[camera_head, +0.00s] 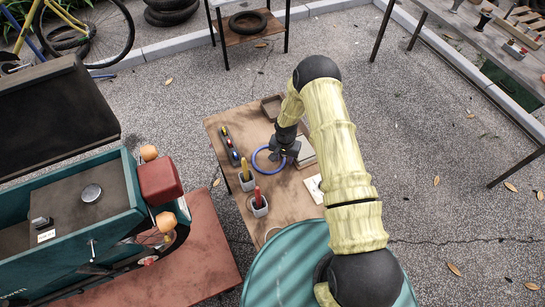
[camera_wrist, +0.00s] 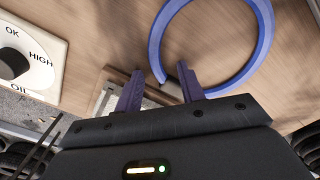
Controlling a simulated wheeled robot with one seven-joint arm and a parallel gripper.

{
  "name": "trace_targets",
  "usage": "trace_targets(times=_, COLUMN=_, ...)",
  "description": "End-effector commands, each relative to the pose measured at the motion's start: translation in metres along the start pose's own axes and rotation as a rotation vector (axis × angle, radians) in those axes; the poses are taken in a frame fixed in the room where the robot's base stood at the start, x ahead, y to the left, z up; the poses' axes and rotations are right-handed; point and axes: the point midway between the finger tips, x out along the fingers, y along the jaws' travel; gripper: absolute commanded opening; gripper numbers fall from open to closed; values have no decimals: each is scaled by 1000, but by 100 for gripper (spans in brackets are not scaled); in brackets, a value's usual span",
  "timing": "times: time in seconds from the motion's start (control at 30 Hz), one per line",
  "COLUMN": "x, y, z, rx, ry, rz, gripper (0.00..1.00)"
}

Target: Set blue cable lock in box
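The blue cable lock (camera_head: 256,166) is a ring lying on the wooden table, and it fills the upper part of the wrist view (camera_wrist: 266,35). My gripper (camera_head: 282,151) is low over the ring's right side. In the wrist view my gripper (camera_wrist: 160,70) has its two purple fingers apart. The lower end of the ring and its small grey lock piece (camera_wrist: 172,89) sit between the fingers, nearer the right one. A clear grip does not show. A small brown open box (camera_head: 268,107) stands at the table's far edge, partly behind my arm.
A light, brown-edged flat item (camera_head: 306,153) lies beside my gripper. A white dial card (camera_head: 314,188) lies nearer. A teal round top (camera_head: 285,265) adjoins the table's front.

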Motion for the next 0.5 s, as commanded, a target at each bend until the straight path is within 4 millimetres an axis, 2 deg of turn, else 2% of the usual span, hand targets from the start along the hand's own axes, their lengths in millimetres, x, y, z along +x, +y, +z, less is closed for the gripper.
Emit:
trace_targets(times=0.23, x=0, y=0, z=0, rx=0, ry=0, rz=0, gripper=39)
trace_targets(times=0.27, x=0, y=0, z=0, rx=0, ry=0, rz=0, gripper=35)
trace_targets(times=0.43, x=0, y=0, z=0, rx=0, ry=-1, rz=0, gripper=2)
trace_targets(times=0.5, x=0, y=0, z=0, rx=0, ry=-1, rz=0, gripper=0)
